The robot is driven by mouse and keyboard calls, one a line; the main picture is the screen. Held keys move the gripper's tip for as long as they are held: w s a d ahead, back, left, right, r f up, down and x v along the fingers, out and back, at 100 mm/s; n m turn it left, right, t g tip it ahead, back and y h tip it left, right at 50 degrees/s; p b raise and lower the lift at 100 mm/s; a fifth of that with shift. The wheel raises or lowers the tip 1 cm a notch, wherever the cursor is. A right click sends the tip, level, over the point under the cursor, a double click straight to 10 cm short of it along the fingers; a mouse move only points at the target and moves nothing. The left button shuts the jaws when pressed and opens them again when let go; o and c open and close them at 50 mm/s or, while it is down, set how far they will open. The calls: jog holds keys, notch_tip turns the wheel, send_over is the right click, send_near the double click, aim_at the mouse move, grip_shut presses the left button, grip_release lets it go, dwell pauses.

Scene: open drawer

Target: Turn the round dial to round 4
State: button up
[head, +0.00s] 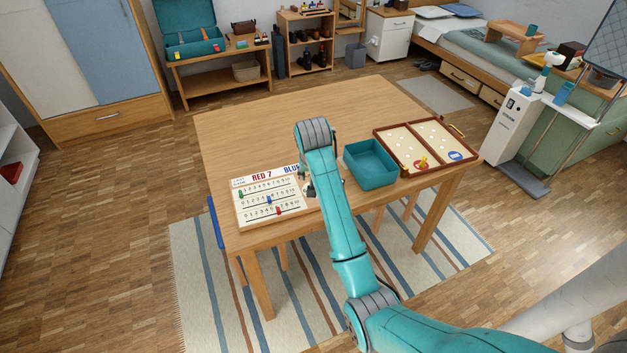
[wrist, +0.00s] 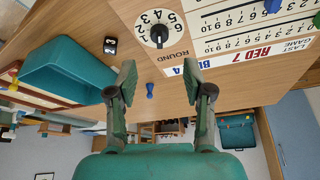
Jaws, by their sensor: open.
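The round dial (wrist: 158,33) shows in the wrist view as a black knob on a white face with numbers around it and the word ROUND beside it. A pale mark is on the knob, but I cannot tell which number it points to. The dial sits at the end of the scoreboard (wrist: 248,40), which also lies on the table in the head view (head: 243,213); there my arm hides the dial. My gripper (wrist: 158,82) is open and empty, its fingers apart, with the dial ahead of the gap between them and not touched.
A teal tray (wrist: 65,70), also in the head view (head: 370,168), stands beside the board. A small blue pawn (wrist: 150,90) and a black-and-white cube (wrist: 110,45) are on the table near my fingers. An open wooden game case (head: 425,147) lies at the right.

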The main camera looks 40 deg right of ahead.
jog(key=shift+v, duration=2.2)
